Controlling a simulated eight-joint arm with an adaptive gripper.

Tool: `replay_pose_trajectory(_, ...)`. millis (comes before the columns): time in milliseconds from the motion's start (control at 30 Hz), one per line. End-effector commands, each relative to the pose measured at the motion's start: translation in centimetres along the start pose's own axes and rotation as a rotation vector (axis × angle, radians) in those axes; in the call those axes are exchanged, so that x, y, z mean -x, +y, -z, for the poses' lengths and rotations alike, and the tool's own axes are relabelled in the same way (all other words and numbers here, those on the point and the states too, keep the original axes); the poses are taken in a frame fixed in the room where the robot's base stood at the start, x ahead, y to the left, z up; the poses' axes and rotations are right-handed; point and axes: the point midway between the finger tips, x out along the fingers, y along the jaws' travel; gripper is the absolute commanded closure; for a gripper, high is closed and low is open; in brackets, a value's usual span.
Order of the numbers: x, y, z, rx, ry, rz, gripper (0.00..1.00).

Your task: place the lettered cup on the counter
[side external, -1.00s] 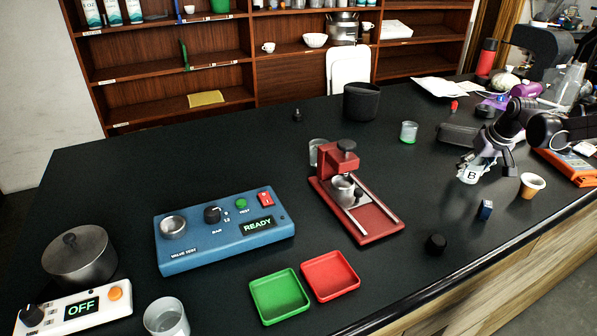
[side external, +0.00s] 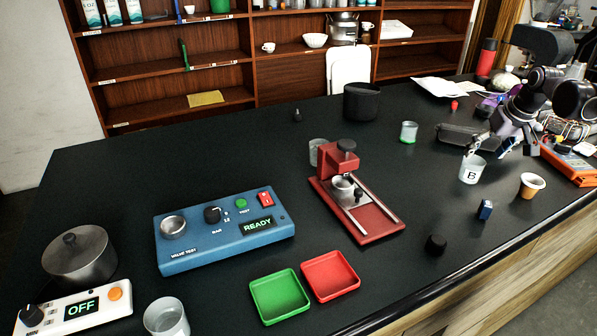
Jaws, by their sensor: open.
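The lettered cup (side external: 470,172) is a pale cup with a black "B" on its side. It stands upright on the dark counter (side external: 400,275) toward the right of the side external view. My gripper (side external: 500,145) is open, just behind and to the upper right of the cup. One finger shows close to the cup's rim; I cannot tell whether it touches.
A small orange-and-white cup (side external: 531,186) stands right of the lettered cup. A small blue block (side external: 485,209) and a black knob (side external: 436,244) lie in front. A dark case (side external: 455,135) is behind. A red press (side external: 357,200) stands left, with clear counter between.

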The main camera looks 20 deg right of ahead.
Motion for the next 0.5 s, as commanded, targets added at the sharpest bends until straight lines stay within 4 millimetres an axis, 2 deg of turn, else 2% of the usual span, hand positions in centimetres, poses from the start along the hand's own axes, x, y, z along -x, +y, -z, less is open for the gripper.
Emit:
replay_pose_trajectory(133,2.4,0.0,0.0,0.0,0.0,0.0,0.28)
replay_pose_trajectory(367,4.2,-0.1,-0.1,0.002,0.001,0.001,0.28)
replay_pose_trajectory(500,5.0,-2.0,-1.3,0.029,0.015,0.011,0.28)
